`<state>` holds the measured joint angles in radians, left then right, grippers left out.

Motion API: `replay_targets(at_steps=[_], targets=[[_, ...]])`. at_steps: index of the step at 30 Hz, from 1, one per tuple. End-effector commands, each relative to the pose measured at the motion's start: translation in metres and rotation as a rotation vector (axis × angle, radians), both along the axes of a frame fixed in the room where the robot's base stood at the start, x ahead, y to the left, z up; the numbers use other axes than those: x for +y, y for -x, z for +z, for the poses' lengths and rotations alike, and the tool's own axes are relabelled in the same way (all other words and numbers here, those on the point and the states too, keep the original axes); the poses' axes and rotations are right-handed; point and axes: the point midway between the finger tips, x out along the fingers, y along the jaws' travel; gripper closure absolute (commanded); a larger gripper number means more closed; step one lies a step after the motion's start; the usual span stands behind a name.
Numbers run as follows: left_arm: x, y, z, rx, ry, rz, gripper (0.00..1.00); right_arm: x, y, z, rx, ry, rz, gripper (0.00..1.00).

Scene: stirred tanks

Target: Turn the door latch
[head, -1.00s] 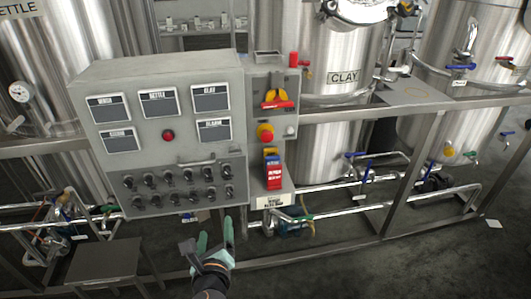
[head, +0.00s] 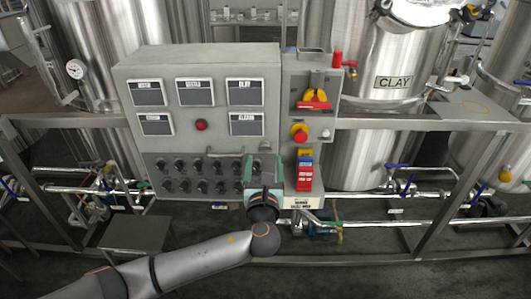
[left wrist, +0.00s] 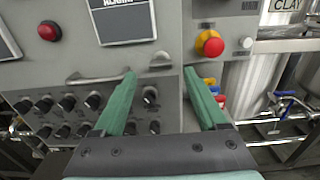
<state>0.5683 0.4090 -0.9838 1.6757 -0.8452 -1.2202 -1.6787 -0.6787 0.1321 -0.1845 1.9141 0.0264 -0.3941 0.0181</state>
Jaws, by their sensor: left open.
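The door latch looks to be a small grey piece (left wrist: 160,61) on the grey control cabinet (left wrist: 25,75), right of a horizontal bar handle (left wrist: 92,78). In the head view the latch (head: 265,146) sits just above my left gripper (head: 263,164). My left gripper, with green fingers, is open and empty in front of the cabinet's lower right part. In the left wrist view the latch is just beyond the gap between the fingertips (left wrist: 160,74). I cannot tell whether they touch the cabinet. My right gripper is not in view.
Rows of black knobs (head: 198,176) lie below the handle. A side box to the right carries a red-yellow switch (head: 315,99), a red button (head: 300,134) and coloured tags (head: 304,172). A steel frame with pipes (head: 370,225) runs below. A steel tank marked CLAY (head: 385,130) stands behind.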

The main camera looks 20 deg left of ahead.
Motion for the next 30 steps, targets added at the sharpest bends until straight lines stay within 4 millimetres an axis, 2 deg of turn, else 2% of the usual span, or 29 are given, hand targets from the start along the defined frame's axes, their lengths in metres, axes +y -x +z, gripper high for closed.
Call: replay_targets(at_steps=[3, 9, 20, 30], targets=[[0.006, -0.020, 0.001, 0.000, 0.001, 0.001, 0.25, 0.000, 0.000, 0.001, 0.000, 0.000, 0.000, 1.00], [0.010, -0.037, 0.000, 0.000, 0.001, -0.001, 0.25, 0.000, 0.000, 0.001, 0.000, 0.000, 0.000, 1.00], [0.011, -0.042, -0.001, 0.001, 0.002, -0.002, 0.25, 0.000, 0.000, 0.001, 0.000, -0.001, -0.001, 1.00], [0.011, -0.041, -0.001, 0.001, 0.002, -0.002, 0.62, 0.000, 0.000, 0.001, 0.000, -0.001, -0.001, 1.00]])
